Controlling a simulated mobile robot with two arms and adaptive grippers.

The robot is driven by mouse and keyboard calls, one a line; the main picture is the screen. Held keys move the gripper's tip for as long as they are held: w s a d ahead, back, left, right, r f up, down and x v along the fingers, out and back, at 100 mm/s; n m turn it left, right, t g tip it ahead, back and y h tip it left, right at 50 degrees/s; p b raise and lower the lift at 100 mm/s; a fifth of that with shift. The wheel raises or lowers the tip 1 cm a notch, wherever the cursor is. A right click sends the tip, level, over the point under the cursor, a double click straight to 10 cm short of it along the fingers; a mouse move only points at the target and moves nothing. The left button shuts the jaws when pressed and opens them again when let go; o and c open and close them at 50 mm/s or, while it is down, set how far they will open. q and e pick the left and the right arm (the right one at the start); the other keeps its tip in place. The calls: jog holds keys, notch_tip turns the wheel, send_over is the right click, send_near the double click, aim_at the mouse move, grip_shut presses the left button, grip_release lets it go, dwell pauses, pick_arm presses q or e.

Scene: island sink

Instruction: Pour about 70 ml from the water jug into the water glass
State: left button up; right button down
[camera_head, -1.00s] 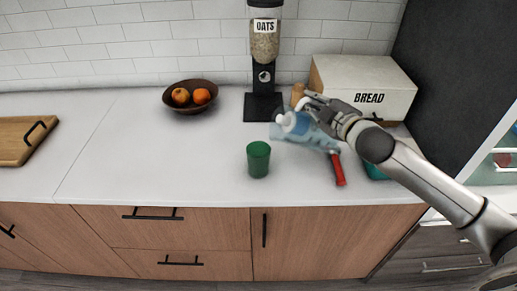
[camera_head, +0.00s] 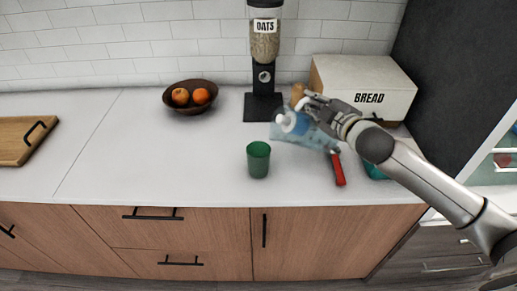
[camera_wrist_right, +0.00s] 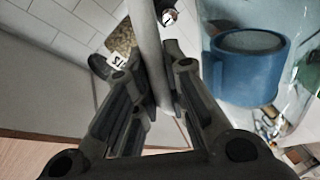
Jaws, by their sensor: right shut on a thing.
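The green water glass (camera_head: 258,160) stands upright on the white counter, left of my right gripper. My right gripper (camera_head: 318,106) is shut on the handle of the clear bluish water jug (camera_head: 318,138). The jug is tilted and lies right of the glass in the picture, apart from it. I cannot make out the water level. My left gripper is not in view.
A white bread box (camera_head: 362,85) stands behind my right arm. A red-handled thing (camera_head: 338,170) and a partly hidden teal thing (camera_head: 375,172) are near it. An oats dispenser (camera_head: 264,75) and fruit bowl (camera_head: 190,107) stand at the back.

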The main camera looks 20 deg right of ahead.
jog(key=shift+r, duration=0.1)
jog(key=shift+d+f+m+b, duration=0.25)
jog(key=shift+f+m+b, duration=0.1)
jog(key=shift+f, duration=0.15)
jog(key=shift+d+f, duration=0.2)
jog(key=shift+d, duration=0.1)
jog(key=d+m, duration=0.2)
jog(key=d+f+m+y+p, duration=0.1)
jog(key=d+m, duration=0.1)
jog(key=m, duration=0.1)
jog(key=d+f+m+t, duration=0.1)
jog(key=d+m, duration=0.1)
jog(key=d, duration=0.1)
jog(key=shift+w+y, duration=0.2)
jog(key=shift+y, duration=0.1)
jog(key=shift+d+f+m+b, duration=0.2)
jog(key=shift+f+m+b, duration=0.1)
jog(key=shift+f+m, duration=0.2)
jog(key=shift+d+f+m+b, duration=0.15)
jog(key=shift+f+m+b, duration=0.15)
jog(key=shift+f, duration=0.25)
jog(key=shift+d+f+m+t+b, duration=0.15)
jog(key=shift+f+m+b, duration=0.15)
jog(key=shift+f+m, duration=0.15)
jog(key=shift+d+f+m+t+b, duration=0.15)
jog(key=shift+f+m+b, duration=0.15)
jog(key=shift+f, duration=0.2)
jog(key=shift+r, duration=0.1)
dwell(0.4)
